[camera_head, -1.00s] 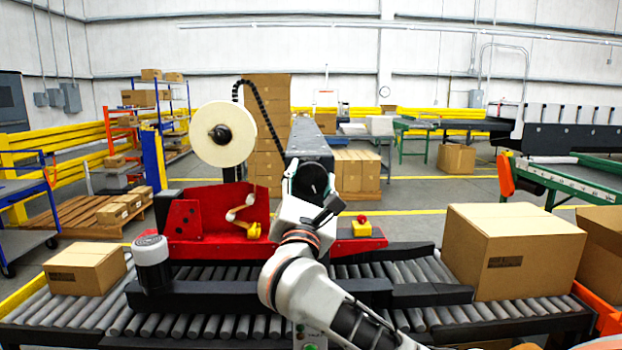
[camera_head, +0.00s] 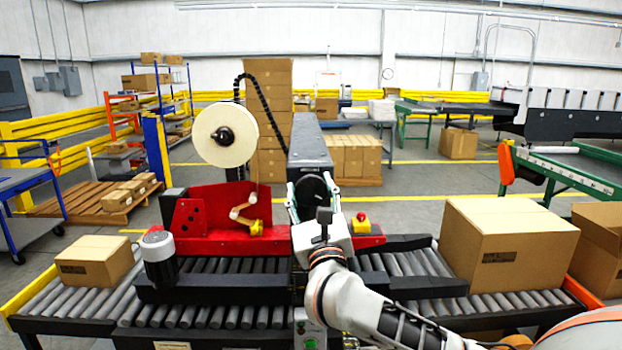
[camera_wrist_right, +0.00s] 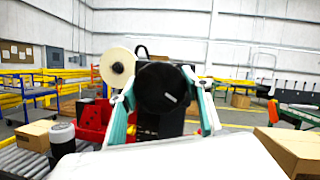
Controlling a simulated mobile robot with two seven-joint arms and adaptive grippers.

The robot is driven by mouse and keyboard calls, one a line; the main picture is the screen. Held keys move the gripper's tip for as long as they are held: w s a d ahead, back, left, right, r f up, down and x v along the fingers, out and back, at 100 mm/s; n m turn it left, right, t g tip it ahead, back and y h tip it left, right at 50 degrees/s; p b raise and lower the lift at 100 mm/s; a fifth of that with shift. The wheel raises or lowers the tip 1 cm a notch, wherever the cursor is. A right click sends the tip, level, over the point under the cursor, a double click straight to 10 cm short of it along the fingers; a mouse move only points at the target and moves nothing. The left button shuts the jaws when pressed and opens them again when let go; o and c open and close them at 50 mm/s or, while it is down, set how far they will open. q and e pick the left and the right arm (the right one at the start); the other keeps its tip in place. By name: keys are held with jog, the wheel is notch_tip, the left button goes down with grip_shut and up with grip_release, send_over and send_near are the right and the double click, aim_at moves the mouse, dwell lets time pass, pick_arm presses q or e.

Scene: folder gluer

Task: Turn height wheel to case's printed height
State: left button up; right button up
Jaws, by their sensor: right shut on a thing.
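The height wheel (camera_wrist_right: 164,88) is a dark round knob with a short white mark on its face, seen close in the right wrist view. In the head view the wheel (camera_head: 311,193) sits at the near end of the machine's dark upper housing (camera_head: 309,150). My right gripper (camera_wrist_right: 162,100) has one teal-lined finger on each side of the wheel and is shut on it. It also shows in the head view (camera_head: 313,190). A closed brown case (camera_head: 506,248) with a dark printed label (camera_head: 498,257) stands on the rollers at right; the print is too small to read. My left gripper is out of view.
A smaller carton (camera_head: 95,261) lies on the rollers at left. A tape roll (camera_head: 223,135) and red side plate (camera_head: 210,215) stand left of the wheel. A red button on a yellow box (camera_head: 361,223) is close at right.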

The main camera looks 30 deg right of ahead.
aim_at(312, 194)
jog(key=shift+n+y, duration=0.8)
jog(key=shift+n, duration=0.6)
jog(key=o, duration=1.1)
jog(key=shift+v, duration=3.75)
jog(key=shift+f, duration=0.15)
